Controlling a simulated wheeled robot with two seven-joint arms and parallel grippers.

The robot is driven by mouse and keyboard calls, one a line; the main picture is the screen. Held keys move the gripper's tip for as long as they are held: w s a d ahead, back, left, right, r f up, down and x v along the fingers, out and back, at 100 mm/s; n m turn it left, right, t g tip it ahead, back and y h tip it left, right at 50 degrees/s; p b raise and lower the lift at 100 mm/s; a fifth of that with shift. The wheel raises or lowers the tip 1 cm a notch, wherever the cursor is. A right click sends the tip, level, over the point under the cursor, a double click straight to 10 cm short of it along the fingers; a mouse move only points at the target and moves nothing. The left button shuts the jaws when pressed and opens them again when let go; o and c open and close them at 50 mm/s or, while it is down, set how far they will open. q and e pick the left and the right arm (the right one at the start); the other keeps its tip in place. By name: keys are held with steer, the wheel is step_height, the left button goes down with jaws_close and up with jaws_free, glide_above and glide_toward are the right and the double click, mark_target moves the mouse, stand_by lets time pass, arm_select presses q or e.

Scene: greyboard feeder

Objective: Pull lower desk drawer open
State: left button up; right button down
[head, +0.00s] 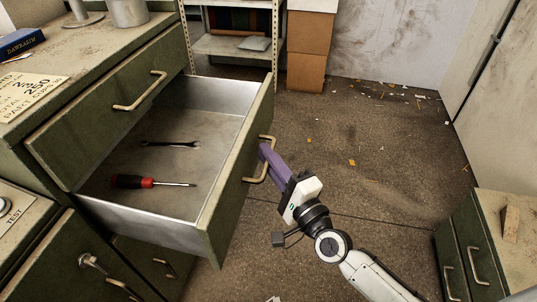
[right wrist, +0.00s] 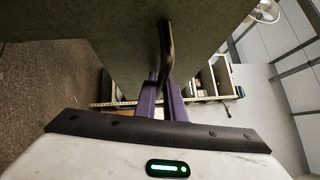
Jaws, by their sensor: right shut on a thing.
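The lower desk drawer (head: 228,190) is pulled far out below the upper drawer (head: 105,125) of the green metal desk. Its metal inside shows, with a red-and-black screwdriver (head: 150,182) and a dark wrench (head: 170,144) lying on the bottom. My right gripper (head: 266,152), with purple fingers, is at the drawer's front and shut on its handle (head: 257,181). In the right wrist view the fingers (right wrist: 162,85) close around the dark bar of the handle (right wrist: 166,45). My left gripper does not show.
The upper drawer is shut. A small green cabinet (head: 495,225) stands at the lower right. A shelf rack (head: 232,46) and cardboard boxes (head: 309,50) stand at the back. The floor (head: 350,125) between is mostly clear, with small scraps.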

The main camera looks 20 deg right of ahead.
steer(key=shift+s+d, duration=0.2)
steer(key=c, duration=2.1)
jaws_free()
steer(key=v, duration=1)
steer(key=shift+s+d, duration=0.1)
